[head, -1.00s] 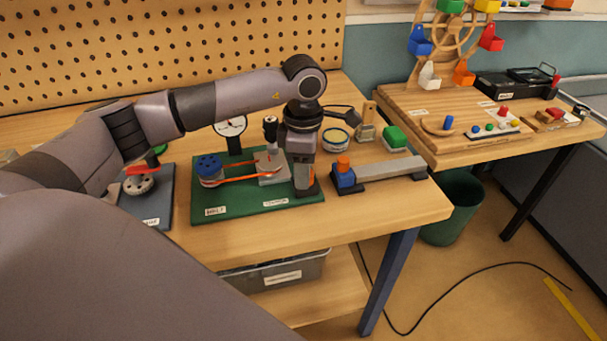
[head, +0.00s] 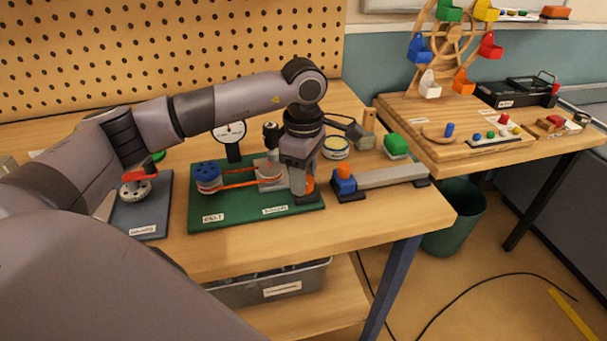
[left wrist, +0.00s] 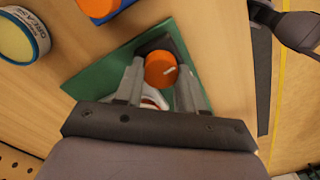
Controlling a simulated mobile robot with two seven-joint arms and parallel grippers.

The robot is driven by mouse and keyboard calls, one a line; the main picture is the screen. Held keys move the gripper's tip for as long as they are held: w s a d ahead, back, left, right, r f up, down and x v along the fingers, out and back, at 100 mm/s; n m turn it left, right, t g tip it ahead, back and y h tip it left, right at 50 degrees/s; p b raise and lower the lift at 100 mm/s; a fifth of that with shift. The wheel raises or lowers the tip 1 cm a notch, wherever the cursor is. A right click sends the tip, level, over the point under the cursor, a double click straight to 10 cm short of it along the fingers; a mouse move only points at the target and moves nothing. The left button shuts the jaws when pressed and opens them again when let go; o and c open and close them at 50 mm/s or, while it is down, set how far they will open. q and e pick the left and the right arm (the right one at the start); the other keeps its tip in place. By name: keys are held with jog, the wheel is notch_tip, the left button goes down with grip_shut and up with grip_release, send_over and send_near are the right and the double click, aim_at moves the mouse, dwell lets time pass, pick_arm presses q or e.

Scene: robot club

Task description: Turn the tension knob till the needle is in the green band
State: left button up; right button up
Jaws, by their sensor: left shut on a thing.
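The tension knob is orange with a white pointer mark (left wrist: 160,69), at the right end of the green belt board (head: 240,212). My left gripper (head: 303,190) points down over it and is shut on it, one finger on each side in the left wrist view. The knob is partly hidden by the fingers in the head view (head: 309,184). The round white gauge (head: 229,131) stands behind the board; its needle and any green band are too small to read. An orange belt (head: 238,183) runs from the blue pulley (head: 207,172) to the grey block (head: 270,178). My right gripper is out of view.
A grey bar with a blue block and orange top (head: 344,176) lies close right of the board. A tin (head: 335,148) and green block (head: 396,144) stand behind it. A slate board (head: 150,215) with a red-handled part is at left.

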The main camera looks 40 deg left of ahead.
pick_arm(q)
jog(key=o, duration=1)
jog(key=shift+o, duration=0.2)
jog(key=shift+r, duration=0.1)
notch_tip(320, 180, up, 7)
jog(key=shift+r, duration=0.1)
